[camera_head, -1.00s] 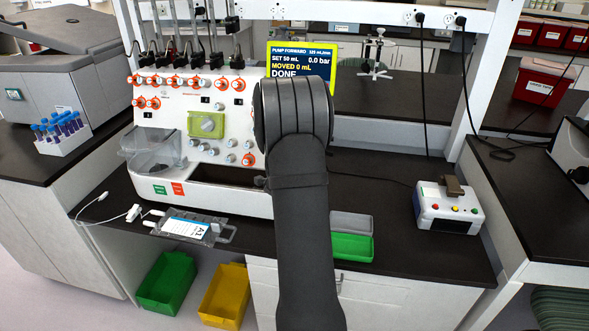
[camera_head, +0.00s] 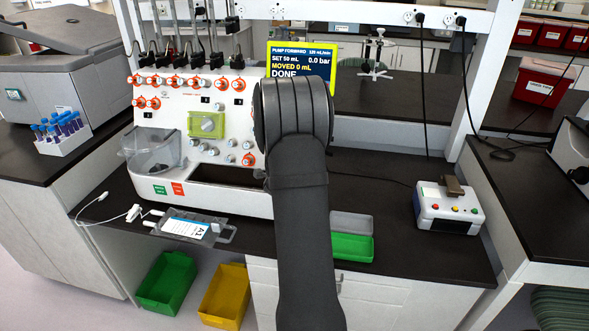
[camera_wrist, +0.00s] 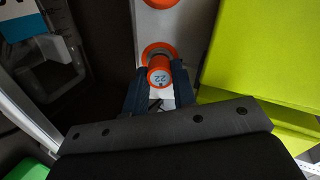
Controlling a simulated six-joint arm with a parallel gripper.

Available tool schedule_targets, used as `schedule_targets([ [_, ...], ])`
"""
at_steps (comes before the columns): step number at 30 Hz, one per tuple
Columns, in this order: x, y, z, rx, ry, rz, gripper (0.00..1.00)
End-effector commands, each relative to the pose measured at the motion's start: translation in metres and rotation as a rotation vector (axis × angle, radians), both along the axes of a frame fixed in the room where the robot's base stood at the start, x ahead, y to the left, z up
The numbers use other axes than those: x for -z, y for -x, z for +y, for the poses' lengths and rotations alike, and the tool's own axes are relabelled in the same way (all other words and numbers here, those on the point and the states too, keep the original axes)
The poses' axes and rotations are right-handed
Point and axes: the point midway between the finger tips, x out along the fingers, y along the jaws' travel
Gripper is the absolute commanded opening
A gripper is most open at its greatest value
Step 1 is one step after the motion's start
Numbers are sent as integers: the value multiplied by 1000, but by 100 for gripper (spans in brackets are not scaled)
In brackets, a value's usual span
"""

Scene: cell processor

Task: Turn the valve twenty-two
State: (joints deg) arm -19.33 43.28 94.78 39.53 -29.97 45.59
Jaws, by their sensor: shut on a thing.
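The valve twenty-two (camera_wrist: 159,76) is an orange knob with the number 22 on its pale blue end face, in the upper middle of the wrist view. My gripper (camera_wrist: 161,88) has its two dark blue fingers on either side of this knob, shut on it. A second orange ring (camera_wrist: 157,50) sits just behind it on the white panel. In the head view my arm covers the gripper and the valve. The white cell processor (camera_head: 172,122) shows left of my arm, with rows of orange-ringed valves on its front.
The yellow-green screen (camera_head: 288,51), reading DONE, stands behind my arm; its yellow-green casing (camera_wrist: 262,55) fills the right of the wrist view. A labelled bag (camera_head: 190,228) lies at the bench front. A green tray (camera_head: 351,247) and a white button box (camera_head: 447,211) are to the right.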

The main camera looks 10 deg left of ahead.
Motion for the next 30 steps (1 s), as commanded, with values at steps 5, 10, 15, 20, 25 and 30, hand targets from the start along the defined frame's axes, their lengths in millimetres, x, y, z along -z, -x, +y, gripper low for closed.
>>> schedule_targets([
  [5,-1,0,0,0,0,-1,46],
  [10,-2,-1,0,0,0,-5,46],
  [15,-4,-2,1,0,0,-8,46],
  [20,-5,-2,1,-2,2,-10,46],
  [25,-5,-2,1,-21,47,-11,46],
  [30,-5,-2,2,-76,175,-11,46],
])
